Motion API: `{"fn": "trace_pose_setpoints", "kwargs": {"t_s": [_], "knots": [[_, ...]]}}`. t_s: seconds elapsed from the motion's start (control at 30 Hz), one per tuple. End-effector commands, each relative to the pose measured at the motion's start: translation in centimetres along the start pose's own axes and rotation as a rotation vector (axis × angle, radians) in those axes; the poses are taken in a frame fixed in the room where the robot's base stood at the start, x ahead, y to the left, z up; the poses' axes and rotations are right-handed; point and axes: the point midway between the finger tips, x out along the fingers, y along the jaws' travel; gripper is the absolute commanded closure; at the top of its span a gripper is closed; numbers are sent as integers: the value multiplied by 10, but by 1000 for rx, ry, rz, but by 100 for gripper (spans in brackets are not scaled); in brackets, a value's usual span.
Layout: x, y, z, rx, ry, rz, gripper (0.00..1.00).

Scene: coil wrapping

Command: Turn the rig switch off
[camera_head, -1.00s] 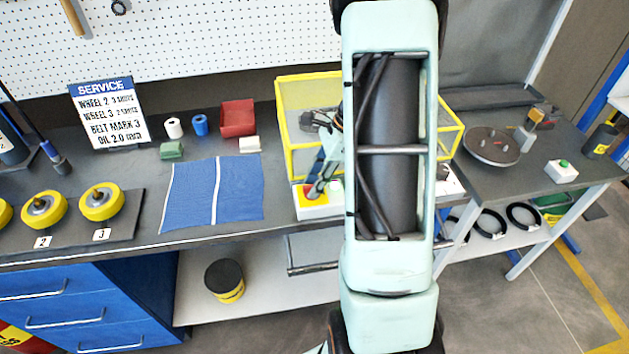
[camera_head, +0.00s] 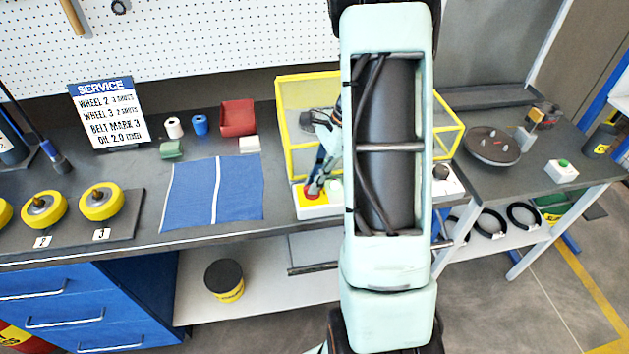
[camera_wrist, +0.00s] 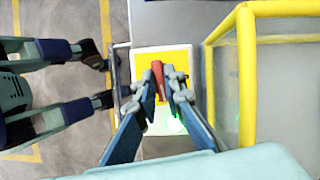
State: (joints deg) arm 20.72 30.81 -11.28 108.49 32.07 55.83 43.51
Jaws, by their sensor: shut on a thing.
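The rig switch is a red handle (camera_wrist: 157,70) on a yellow plate (camera_wrist: 178,60), set on top of a white box (camera_head: 320,210) at the bench's front edge. In the wrist view my gripper (camera_wrist: 163,88) has its two blue-grey fingers on either side of the red handle, shut on it. The handle lies nearly in line with the fingers, its far end showing beyond the tips. In the head view my gripper (camera_head: 314,186) comes down onto the switch, and my arm hides part of the box. A green glow (camera_wrist: 176,122) shows on the box.
A yellow-framed clear guard (camera_head: 284,125) stands directly behind the box; its yellow bars (camera_wrist: 246,75) are close to the right of my gripper in the wrist view. A blue mat (camera_head: 190,195) lies to the left on the bench.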

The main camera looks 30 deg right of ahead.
Motion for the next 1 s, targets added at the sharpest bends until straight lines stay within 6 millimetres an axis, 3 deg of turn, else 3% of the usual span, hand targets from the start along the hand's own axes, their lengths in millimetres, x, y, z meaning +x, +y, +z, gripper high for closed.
{"fn": "trace_pose_setpoints", "kwargs": {"t_s": [1.0], "knots": [[1,-6,4,-884,0,364,100]]}}
